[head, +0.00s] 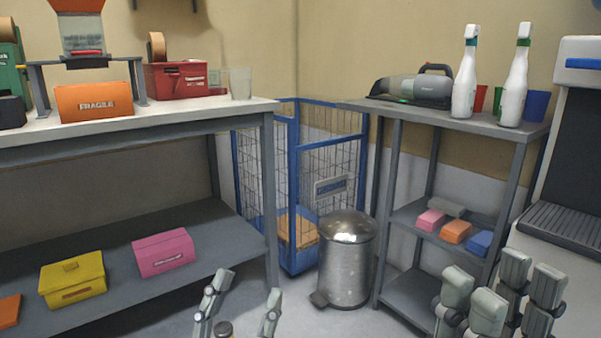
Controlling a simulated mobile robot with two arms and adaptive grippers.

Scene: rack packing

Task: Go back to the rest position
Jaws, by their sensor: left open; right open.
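My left gripper (243,300) shows at the bottom centre of the head view. Its two fingers stand apart with nothing between them. My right gripper (500,290) shows at the bottom right, in front of the shelf rack. Its fingers are spread apart and I see nothing held in them. Both grippers point up in the picture, and most of both arms is out of view.
A workbench (190,113) stands left, with an orange FRAGILE box (95,102) on top and yellow (72,281) and pink (163,253) boxes below. A metal bin (347,262), blue cage (293,190) and rack (385,170) stand behind my grippers.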

